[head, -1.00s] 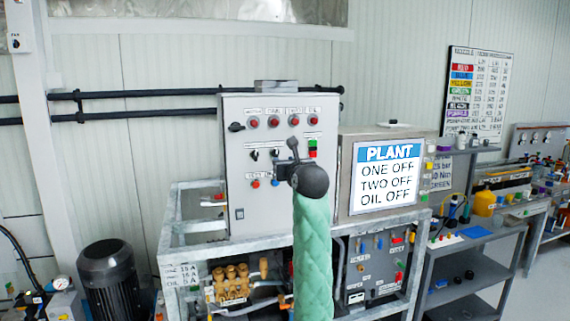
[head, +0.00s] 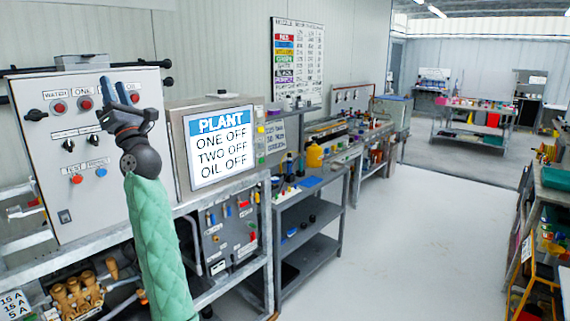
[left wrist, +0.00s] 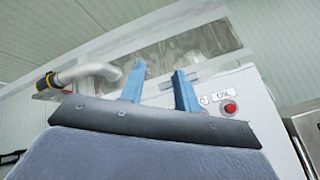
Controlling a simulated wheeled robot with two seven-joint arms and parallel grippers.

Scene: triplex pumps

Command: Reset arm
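My left gripper (head: 114,89) is raised in front of the grey control cabinet (head: 60,205) in the head view, on an arm with a green quilted sleeve. Its two blue fingers point up, stand apart and hold nothing. In the left wrist view the open gripper (left wrist: 160,84) shows only background between its fingers. A red button (left wrist: 231,109) under an OIL label is on the cabinet to the right of the fingers. The gripper hides part of the cabinet's right-hand controls in the head view. My right gripper is not in view.
A sign (head: 218,147) reads PLANT, ONE OFF, TWO OFF, OIL OFF, right of the cabinet. Brass pump parts (head: 78,295) sit in the frame below. A grey shelf cart (head: 310,250) stands farther right. The pale floor (head: 420,240) is clear. Another bench (head: 552,190) lines the right edge.

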